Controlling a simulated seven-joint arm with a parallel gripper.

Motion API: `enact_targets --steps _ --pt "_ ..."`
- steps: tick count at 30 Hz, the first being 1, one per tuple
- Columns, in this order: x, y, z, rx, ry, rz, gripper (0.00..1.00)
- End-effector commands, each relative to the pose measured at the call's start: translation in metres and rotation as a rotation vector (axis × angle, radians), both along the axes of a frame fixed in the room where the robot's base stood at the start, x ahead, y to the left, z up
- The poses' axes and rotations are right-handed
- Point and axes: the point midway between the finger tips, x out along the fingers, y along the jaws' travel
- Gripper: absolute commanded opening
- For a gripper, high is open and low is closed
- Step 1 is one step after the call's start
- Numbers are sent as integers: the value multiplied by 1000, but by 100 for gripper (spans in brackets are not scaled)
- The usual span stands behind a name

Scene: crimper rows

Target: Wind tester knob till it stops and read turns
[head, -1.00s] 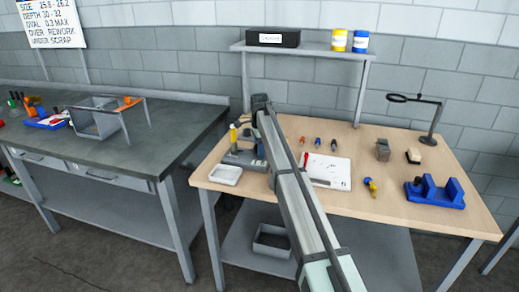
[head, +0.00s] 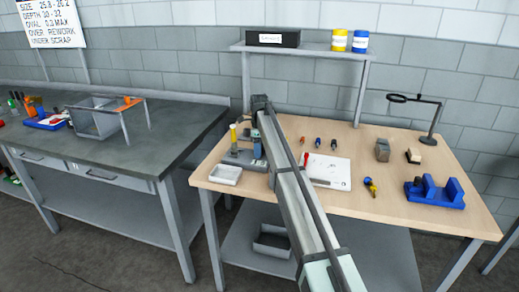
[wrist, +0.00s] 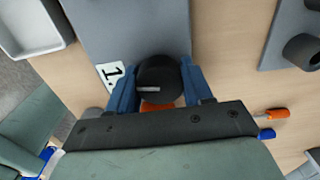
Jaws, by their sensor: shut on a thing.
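The tester shows in the wrist view as a grey plate (wrist: 130,25) with a round black knob (wrist: 160,72). The knob has a pale pointer line toward the left. My gripper (wrist: 160,82) has its blue fingers on either side of the knob and is shut on it. A white label (wrist: 111,76) marked "1." lies left of the knob, partly covered by a finger. Something orange (wrist: 158,106) shows just below the knob, mostly hidden. In the head view, the tester (head: 240,159) sits at the left of the wooden bench, partly hidden by my arm.
A white tray (head: 225,174) stands in front of the tester. A white sheet (head: 330,173), small coloured tools, a blue cradle (head: 436,193) and a magnifier stand (head: 430,138) occupy the bench to the right. The front right of the wooden bench (head: 400,220) is clear.

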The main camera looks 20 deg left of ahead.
Motion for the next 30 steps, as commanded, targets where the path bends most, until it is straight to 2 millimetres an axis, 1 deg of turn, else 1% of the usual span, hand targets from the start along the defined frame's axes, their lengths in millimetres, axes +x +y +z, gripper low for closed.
enact_targets --steps 21,25,30 --pt "0 0 0 0 0 -734 20" --pt "0 0 0 0 0 -840 20" --pt "0 0 0 0 0 -896 20"
